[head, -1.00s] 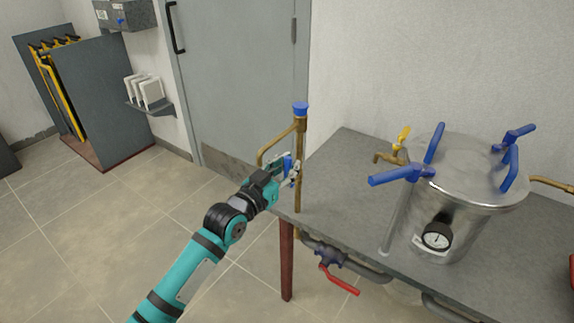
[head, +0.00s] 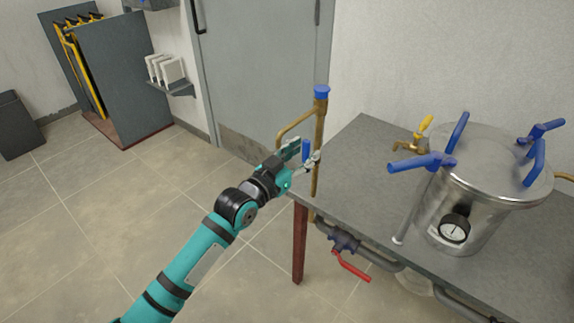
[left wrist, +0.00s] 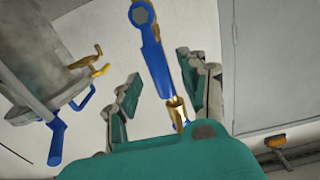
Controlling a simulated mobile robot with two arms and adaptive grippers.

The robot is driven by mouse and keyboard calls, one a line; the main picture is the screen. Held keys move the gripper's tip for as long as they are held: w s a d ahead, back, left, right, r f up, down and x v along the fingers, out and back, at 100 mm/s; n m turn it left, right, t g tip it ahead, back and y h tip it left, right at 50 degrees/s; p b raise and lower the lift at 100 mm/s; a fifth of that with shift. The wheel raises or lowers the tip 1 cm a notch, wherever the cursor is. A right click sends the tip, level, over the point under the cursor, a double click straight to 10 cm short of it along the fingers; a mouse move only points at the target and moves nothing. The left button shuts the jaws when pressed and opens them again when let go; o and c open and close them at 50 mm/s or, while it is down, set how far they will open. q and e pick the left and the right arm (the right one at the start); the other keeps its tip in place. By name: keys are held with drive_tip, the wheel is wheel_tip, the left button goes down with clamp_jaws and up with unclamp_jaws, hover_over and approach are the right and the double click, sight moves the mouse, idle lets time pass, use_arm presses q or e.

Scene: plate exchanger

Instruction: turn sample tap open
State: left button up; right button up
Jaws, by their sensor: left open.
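A blue lever (head: 306,151) sits on an upright brass pipe (head: 319,130) with a blue cap, at the table's left corner. In the left wrist view the blue lever (left wrist: 155,60) runs down between my fingers to a brass stem (left wrist: 177,110). My left gripper (head: 304,154) is open around the lever, one finger on each side; in the wrist view the gripper (left wrist: 158,70) shows gaps beside it. A second, small brass tap with a yellow handle (head: 424,124) is on the steel vessel. No label shows which is the sample tap. My right gripper is not seen.
The steel vessel (head: 485,200) with blue clamp handles and a gauge stands on the grey table (head: 360,165). A red-handled valve (head: 350,266) hangs on piping below its edge. A grey door (head: 255,80) is behind.

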use_arm(q)
drive_tip(key=v, duration=1)
drive_tip(key=shift+a, duration=0.2)
drive_tip(key=shift+s, duration=0.1)
drive_tip(key=w+a+f+n+g+y+p, duration=0.1)
drive_tip(key=a+f+n+y, duration=0.15)
drive_tip(key=f, duration=0.75)
drive_tip(key=w+a+f+n+y, duration=0.15)
drive_tip(key=a+f, duration=0.25)
drive_tip(key=f, duration=0.5)
drive_tip(key=s+a+f+g+y, duration=0.1)
drive_tip(key=s+a+f, duration=0.25)
drive_tip(key=f, duration=0.35)
drive_tip(key=s+a+f+g+y+p, duration=0.1)
drive_tip(key=s+a+f+g+y, duration=0.1)
drive_tip(key=s+f, duration=0.35)
drive_tip(key=s+a+f+g+y, duration=0.1)
drive_tip(key=s+a+f, duration=0.15)
drive_tip(key=f, duration=0.65)
drive_tip(key=s+a+f+n+g+y+p, duration=0.1)
drive_tip(key=s+a+f+g+y, duration=0.2)
drive_tip(key=s+f, duration=1.05)
drive_tip(key=s+a+f+g, duration=0.1)
drive_tip(key=s+f+g, duration=0.1)
drive_tip(key=s, duration=1.1)
drive_tip(key=s+a+f+g, duration=0.1)
drive_tip(key=s+f+g, duration=0.2)
drive_tip(key=s, duration=1)
drive_tip(key=shift+f+p, duration=0.2)
drive_tip(key=shift+p, duration=0.25)
